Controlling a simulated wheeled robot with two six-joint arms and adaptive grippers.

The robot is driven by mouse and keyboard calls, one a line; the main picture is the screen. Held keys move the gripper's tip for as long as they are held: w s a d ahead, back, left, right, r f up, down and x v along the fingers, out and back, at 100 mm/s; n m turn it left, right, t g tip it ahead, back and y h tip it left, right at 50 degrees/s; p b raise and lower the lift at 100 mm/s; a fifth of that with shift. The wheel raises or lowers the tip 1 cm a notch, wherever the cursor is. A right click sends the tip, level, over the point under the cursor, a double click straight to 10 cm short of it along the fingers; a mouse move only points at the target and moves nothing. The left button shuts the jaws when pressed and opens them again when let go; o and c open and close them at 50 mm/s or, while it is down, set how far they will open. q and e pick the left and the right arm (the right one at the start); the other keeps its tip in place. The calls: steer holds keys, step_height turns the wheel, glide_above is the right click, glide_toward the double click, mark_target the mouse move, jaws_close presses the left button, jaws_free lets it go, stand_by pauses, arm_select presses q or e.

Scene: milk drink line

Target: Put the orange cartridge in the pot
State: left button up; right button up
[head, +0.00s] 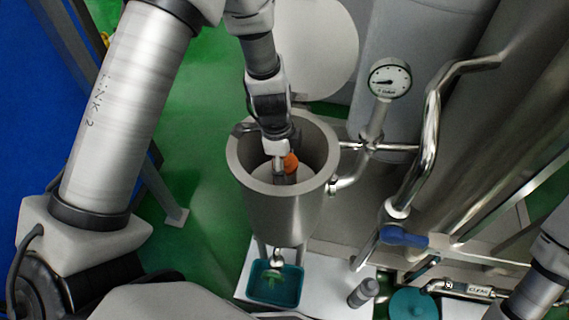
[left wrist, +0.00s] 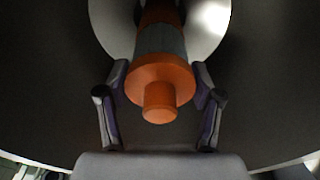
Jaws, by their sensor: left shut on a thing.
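The pot (head: 275,222) is a grey metal cylinder with a thick rim and an open top, standing upright in the middle of the head view. My left gripper (head: 284,168) reaches down into its mouth from above. It is shut on the orange cartridge (head: 292,162), which shows only as a small orange patch there. In the left wrist view, the cartridge (left wrist: 158,75), orange with a grey band, lies between the two fingers (left wrist: 160,104). The pot's dark inner wall (left wrist: 50,75) surrounds it. I cannot tell whether the cartridge touches the pot's floor. My right gripper is out of view.
A teal tray (head: 293,301) sits under the pot's outlet. A small grey bottle (head: 363,292) stands to its right. A dial gauge (head: 389,79), bent steel pipes (head: 432,125) and a blue valve handle (head: 403,237) are close on the pot's right. Green floor (head: 208,200) is open at left.

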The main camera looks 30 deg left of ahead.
arm_select(q)
steer(key=shift+s+f, duration=0.1)
steer(key=o, duration=1.6)
steer(key=shift+c, duration=0.2)
steer(key=shift+r, duration=0.55)
step_height(320, 180, up, 11)
steer(key=a+p, duration=0.1)
steer(key=p, duration=0.2)
steer(key=shift+s+a, duration=0.15)
steer(key=shift+a, duration=0.05)
steer(key=shift+r, duration=0.1)
